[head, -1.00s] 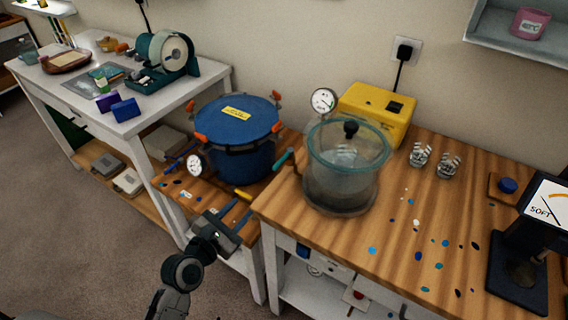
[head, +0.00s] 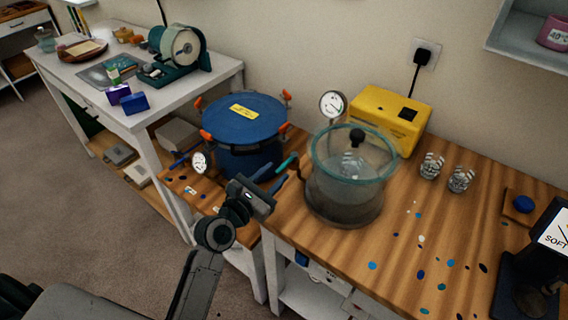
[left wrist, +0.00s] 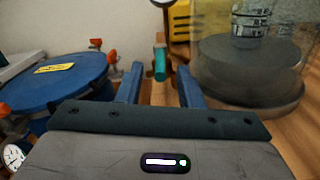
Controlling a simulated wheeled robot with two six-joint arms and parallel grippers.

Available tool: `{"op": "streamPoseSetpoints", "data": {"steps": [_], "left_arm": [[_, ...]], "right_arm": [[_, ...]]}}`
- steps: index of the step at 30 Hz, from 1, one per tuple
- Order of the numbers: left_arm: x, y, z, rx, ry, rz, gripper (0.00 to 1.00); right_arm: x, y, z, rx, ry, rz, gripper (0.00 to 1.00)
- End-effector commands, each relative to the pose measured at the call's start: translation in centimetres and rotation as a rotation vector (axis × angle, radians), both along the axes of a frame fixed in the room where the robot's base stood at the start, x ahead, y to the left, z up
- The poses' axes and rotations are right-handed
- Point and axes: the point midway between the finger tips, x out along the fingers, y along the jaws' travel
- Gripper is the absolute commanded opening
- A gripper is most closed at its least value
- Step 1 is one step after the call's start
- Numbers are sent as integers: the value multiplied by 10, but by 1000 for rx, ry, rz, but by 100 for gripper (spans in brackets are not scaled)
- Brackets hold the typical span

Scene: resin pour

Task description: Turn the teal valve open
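The teal valve handle (head: 288,162) sticks out at the left side of the clear vacuum chamber (head: 350,185), near the wooden bench's left edge. In the left wrist view the teal handle (left wrist: 160,66) stands upright, ahead of and between my finger tips. My left gripper (head: 270,178) is open and empty, its blue fingers just short of the handle. It also shows open in the left wrist view (left wrist: 160,85). I see no contact with the handle. My right gripper is not in view.
A blue pressure pot (head: 240,125) with orange clamps and a gauge (head: 199,162) stands close on the left. A yellow pump (head: 385,118) and a gauge (head: 332,104) stand behind the chamber.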

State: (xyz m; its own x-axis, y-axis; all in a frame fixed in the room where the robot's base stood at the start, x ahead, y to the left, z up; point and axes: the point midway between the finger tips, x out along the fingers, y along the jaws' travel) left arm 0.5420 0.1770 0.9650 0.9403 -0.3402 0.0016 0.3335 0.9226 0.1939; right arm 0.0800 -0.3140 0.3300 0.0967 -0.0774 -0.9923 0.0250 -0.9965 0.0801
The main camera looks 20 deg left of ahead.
Motion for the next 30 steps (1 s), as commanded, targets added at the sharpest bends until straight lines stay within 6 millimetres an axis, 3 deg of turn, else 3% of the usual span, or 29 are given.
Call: {"op": "streamPoseSetpoints", "data": {"steps": [3, 8, 19, 24, 30], "left_arm": [[20, -8, 2, -2, 0, 0, 33], [37, -13, 0, 0, 0, 0, 33], [42, -15, 0, 1, 1, 0, 33], [42, -15, 0, 1, 1, 0, 2], [42, -15, 0, 1, 1, 0, 0]], "right_arm": [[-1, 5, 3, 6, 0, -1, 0], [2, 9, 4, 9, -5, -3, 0], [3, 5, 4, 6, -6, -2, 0], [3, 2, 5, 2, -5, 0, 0], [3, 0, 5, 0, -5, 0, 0]]}}
